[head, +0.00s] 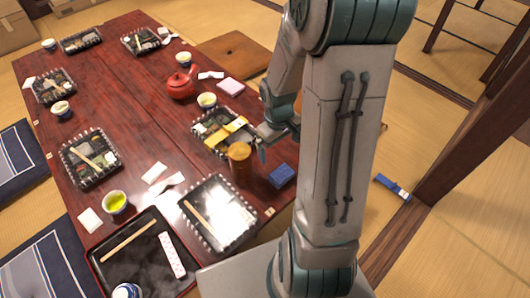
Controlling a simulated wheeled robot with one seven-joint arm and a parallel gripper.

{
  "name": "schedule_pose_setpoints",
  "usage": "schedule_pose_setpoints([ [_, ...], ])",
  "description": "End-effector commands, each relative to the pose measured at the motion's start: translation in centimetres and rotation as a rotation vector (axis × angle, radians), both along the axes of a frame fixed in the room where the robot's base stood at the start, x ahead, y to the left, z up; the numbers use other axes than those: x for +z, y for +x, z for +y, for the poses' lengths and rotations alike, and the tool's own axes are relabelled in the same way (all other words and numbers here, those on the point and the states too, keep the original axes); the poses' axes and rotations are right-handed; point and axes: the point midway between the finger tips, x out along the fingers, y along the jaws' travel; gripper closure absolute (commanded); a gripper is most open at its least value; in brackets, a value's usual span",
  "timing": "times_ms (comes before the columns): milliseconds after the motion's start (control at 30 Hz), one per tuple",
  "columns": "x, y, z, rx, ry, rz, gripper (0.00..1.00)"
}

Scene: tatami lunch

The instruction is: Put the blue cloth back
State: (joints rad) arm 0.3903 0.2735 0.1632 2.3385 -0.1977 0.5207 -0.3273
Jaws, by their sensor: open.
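A small folded blue item (282,175), which looks like a cloth, lies on the table (142,150) near its right edge, beside a brown cylindrical container (240,165). Another blue item (391,186) with a pale end lies on the tatami floor to the right of my arm; I cannot tell which is the task's cloth. My gripper (264,143) is open over the table's right side, above and left of the folded blue item and apart from it. It is close to a lunch box with a yellow band (228,132). My arm partly hides the gripper.
Several lunch boxes, cups and white napkins cover the table. A red teapot (181,86) stands toward the back. A black tray (145,270) is at the near end. A brown cushion (233,54) lies beyond the table. A wooden beam (470,150) runs along the right.

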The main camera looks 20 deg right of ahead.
Motion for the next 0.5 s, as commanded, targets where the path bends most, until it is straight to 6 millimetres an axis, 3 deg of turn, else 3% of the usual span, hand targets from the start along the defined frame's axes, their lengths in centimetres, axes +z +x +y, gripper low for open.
schedule_pose_setpoints([
  [33,1.9,-0.4,1.0,-0.013,-0.012,-0.016,0.02],
  [200,6.9,-2.9,4.0,-0.096,-0.019,-0.046,0.02],
  [500,12.7,-8.4,8.6,-0.211,0.04,-0.091,0.02],
])
